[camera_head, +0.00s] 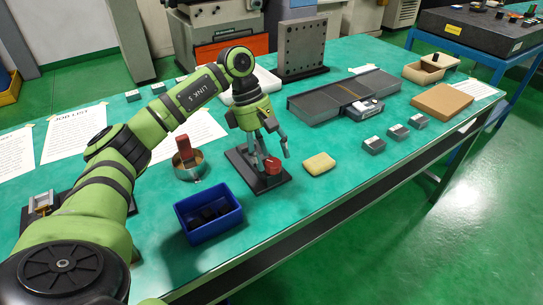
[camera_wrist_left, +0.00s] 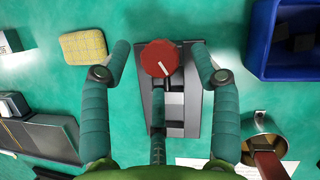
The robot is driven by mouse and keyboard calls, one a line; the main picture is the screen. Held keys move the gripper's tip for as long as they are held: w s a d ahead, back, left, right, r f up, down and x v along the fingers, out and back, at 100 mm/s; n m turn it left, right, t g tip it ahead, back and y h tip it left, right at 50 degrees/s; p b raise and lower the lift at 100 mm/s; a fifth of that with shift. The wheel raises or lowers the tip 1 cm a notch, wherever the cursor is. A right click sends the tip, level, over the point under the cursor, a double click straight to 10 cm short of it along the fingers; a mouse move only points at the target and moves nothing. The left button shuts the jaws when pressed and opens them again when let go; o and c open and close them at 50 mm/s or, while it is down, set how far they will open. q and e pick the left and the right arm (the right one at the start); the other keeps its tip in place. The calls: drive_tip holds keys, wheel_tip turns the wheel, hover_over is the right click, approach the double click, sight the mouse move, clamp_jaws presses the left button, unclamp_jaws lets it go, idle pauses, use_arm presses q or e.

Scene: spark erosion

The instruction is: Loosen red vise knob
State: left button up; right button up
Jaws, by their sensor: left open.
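The red vise knob (camera_head: 272,166) is at the front end of the dark vise (camera_head: 243,170) on the green table. In the left wrist view the round red knob (camera_wrist_left: 159,58) shows a white line on its face, above the vise body (camera_wrist_left: 194,85). My left gripper (camera_head: 267,153) points down over the vise. In the wrist view my left gripper (camera_wrist_left: 160,50) is open, with one finger on each side of the knob and visible gaps between. A middle finger lies over the vise below the knob. My right gripper is not in view.
A blue bin (camera_head: 209,213) with dark pieces stands left of the vise, and a yellow sponge (camera_head: 319,164) lies to the right. A round metal tin (camera_head: 188,172) holding a reddish-brown block is behind the bin. Several small grey blocks sit farther right.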

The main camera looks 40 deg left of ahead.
use_arm(q)
drive_tip(key=shift+x, duration=0.95)
drive_tip(key=c, duration=1.1)
